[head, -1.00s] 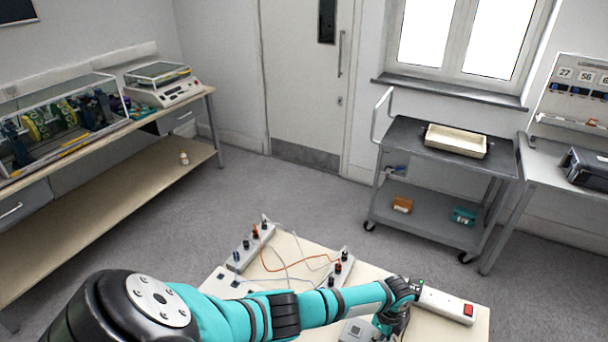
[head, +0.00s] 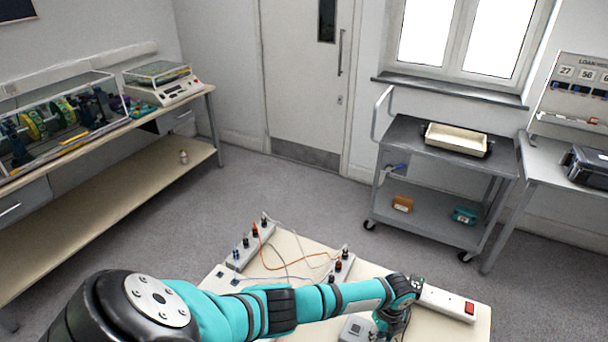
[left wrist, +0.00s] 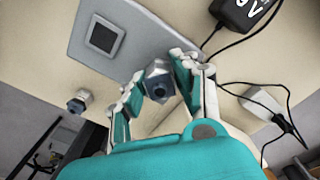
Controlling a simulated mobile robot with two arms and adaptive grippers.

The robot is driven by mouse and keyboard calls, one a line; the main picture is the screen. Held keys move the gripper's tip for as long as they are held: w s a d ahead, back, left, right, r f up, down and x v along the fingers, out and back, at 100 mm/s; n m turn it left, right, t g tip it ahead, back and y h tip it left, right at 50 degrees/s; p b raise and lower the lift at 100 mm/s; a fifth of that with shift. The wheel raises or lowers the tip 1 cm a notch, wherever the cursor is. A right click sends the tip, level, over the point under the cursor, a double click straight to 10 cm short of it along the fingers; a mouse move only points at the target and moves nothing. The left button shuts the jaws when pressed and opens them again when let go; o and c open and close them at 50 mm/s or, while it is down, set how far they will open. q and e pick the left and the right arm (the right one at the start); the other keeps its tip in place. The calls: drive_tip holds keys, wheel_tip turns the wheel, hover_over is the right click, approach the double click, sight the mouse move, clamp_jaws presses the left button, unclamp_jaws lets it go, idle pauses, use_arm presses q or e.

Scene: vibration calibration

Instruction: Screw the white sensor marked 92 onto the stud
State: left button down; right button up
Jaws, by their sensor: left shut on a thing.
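A similar hex part (left wrist: 78,102) stands to the left, apart from the fingers. A grey plate (left wrist: 142,38) with a dark square pad lies behind the held part. In the head view my left gripper (head: 389,326) is low over the pale table, its fingertips poorly visible. My right gripper is not in view.
The pale table (head: 290,245) carries power strips (head: 250,247) with plugs and loose cables, a white strip with a red switch (head: 447,303) and a grey box (head: 356,329). A black adapter (left wrist: 240,12) lies near the gripper. A trolley (head: 408,135) stands beyond.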

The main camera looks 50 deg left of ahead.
use_arm(q)
drive_tip(key=shift+w+r, duration=0.15)
drive_tip(key=shift+w, duration=0.1)
drive_tip(key=shift+m+b, duration=0.6)
drive_tip(key=shift+m, duration=1.4)
drive_tip(key=c, duration=1.3)
unclamp_jaws()
drive_tip(key=o, duration=0.4)
drive_tip(key=shift+s, duration=0.2)
drive_tip(key=shift+c, duration=0.4)
drive_tip(key=shift+n+p, duration=0.65)
drive_tip(key=shift+n, duration=1.35)
